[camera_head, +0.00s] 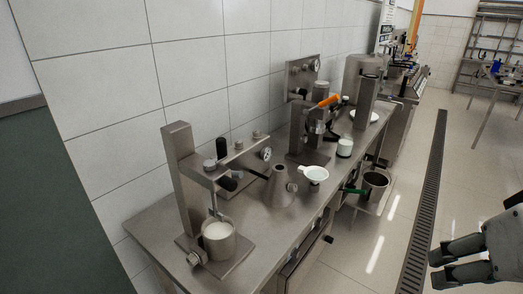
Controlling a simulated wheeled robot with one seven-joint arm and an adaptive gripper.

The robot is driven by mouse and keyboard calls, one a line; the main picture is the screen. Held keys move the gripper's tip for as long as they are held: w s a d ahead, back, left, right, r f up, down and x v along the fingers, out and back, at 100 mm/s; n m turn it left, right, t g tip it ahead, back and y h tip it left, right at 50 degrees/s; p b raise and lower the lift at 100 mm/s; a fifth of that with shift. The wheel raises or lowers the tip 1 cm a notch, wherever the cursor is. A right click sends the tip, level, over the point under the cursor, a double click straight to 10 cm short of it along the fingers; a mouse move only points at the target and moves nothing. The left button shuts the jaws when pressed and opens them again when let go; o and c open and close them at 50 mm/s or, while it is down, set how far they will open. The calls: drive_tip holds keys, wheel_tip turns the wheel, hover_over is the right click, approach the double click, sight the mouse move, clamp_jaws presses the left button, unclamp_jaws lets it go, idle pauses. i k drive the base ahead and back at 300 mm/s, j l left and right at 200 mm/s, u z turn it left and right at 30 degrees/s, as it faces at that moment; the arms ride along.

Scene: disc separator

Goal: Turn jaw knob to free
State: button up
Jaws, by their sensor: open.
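My gripper (438,268) is at the lower right edge, over the floor and well apart from the bench. Its two dark fingertips point left with a gap between them, and nothing is seen held. Several small knobs show on the bench equipment, and I cannot tell which is the jaw knob. The near metal stand (183,178) carries a bar with black knobs or grips (228,183) and has a cup of white content (217,238) at its base. A middle machine (300,135) has an orange handle (328,101). The knobs' settings are too small to read.
The steel bench (155,223) runs along the tiled wall. Floor with a drain grate (425,200) lies clear between bench and gripper.

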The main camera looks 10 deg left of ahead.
sight(193, 259)
drive_tip(key=u, duration=1.25)
drive_tip(key=k+j+z, duration=0.1)
drive_tip(key=j, duration=0.2)
drive_tip(key=k, duration=0.05)
